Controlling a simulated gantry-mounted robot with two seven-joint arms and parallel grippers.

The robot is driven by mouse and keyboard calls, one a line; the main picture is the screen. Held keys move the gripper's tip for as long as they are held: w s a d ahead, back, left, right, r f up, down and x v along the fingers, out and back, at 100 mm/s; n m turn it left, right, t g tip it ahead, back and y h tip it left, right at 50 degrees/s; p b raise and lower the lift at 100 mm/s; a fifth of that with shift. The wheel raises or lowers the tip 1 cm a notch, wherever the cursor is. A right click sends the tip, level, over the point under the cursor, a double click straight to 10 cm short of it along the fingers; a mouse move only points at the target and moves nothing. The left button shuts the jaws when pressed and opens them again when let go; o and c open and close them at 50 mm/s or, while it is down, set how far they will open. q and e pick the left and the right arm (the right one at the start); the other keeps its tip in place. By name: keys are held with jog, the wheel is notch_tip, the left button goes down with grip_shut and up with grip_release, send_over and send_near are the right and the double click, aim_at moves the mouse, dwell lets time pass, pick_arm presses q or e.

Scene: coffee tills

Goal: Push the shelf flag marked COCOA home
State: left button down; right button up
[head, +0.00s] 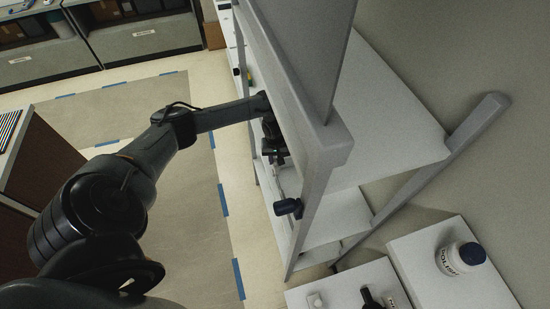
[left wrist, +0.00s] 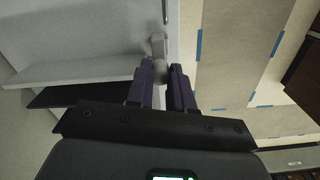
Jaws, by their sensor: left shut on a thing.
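My left gripper (left wrist: 168,84) is shut on a small pale grey piece (left wrist: 159,50) at the shelf edge, seen between its dark blue fingertips in the left wrist view. No lettering shows on this piece, so I cannot tell whether it is the COCOA flag. In the head view my left arm reaches to the near side of the white shelf unit (head: 340,120), and the unit's frame partly hides the hand. A dark blue knob-like piece (head: 288,207) shows just below the hand; I cannot tell what it belongs to. My right gripper is not in view.
A white jar with a dark blue lid (head: 460,258) stands on a white surface at the lower right. Grey drawer units (head: 145,38) line the back left. The floor left of the shelf unit is open, with blue tape marks.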

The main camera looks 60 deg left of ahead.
pick_arm(q)
jog(key=shift+f, duration=0.7)
jog(key=shift+f+b, duration=0.1)
jog(key=shift+b, duration=0.2)
jog(key=shift+f, duration=0.1)
jog(key=c, duration=0.9)
grip_release()
